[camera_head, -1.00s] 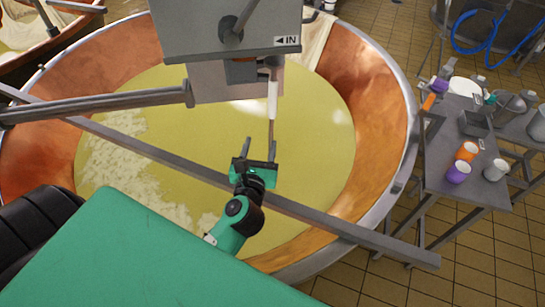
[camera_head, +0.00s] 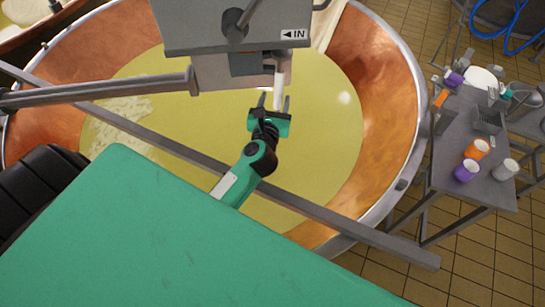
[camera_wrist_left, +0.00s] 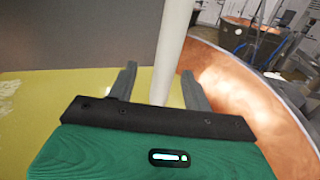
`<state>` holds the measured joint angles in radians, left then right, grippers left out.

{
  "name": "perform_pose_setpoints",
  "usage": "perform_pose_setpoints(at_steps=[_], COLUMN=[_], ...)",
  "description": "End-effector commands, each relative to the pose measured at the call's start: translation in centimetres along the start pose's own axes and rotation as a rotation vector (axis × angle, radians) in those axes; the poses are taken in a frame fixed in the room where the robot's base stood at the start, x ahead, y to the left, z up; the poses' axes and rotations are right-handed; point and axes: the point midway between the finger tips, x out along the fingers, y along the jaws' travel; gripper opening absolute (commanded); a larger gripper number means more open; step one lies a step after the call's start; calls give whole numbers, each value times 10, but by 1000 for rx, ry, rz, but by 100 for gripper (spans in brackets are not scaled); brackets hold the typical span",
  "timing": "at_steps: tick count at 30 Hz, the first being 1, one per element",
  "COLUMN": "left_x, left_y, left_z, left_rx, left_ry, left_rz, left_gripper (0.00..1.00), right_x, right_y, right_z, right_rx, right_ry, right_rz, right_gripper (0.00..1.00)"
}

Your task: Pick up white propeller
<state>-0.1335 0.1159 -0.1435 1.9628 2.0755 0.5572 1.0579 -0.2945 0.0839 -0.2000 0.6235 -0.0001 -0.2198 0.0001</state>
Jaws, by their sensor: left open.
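The white propeller (camera_head: 279,88) shows in the head view as a pale upright shaft under the grey machine box, over the vat. In the left wrist view the white shaft (camera_wrist_left: 174,45) runs down between the two fingers, closer to the right one. My left gripper (camera_head: 274,101) is open, with its fingertips at the lower visible part of the shaft. In the left wrist view its fingers (camera_wrist_left: 158,69) stand apart and do not grip the shaft. The propeller's lower end is hidden behind the gripper. My right gripper is not in view.
A copper vat (camera_head: 385,110) with yellow liquid surrounds the gripper. A grey beam (camera_head: 330,218) crosses it below my left arm. The grey machine box (camera_head: 240,25) hangs just above the gripper. A metal table (camera_head: 450,170) with cups stands at the right.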

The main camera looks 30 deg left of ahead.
Motion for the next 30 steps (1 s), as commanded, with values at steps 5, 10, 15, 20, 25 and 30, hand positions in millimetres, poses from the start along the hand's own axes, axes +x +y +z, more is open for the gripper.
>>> perform_pose_setpoints(at_steps=[5, 10, 15, 20, 25, 30], left_x=[20, 43, 51, 51, 51, 51], left_y=[-4, -5, -5, -5, -5, -5], left_z=[3, 1, -1, -1, -1, -1], left_rx=[0, 1, 0, -1, -1, -1], left_ry=[-1, -1, 0, 1, 1, 1], left_rz=[1, 0, 1, 0, 0, 0], left_gripper=[50, 50, 50, 50, 23, 0], right_x=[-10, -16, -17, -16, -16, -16], right_y=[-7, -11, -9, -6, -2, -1], right_z=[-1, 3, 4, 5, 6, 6], right_rx=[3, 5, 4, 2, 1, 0], right_ry=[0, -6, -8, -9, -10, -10], right_rz=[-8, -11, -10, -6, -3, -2], right_gripper=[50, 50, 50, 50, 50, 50])
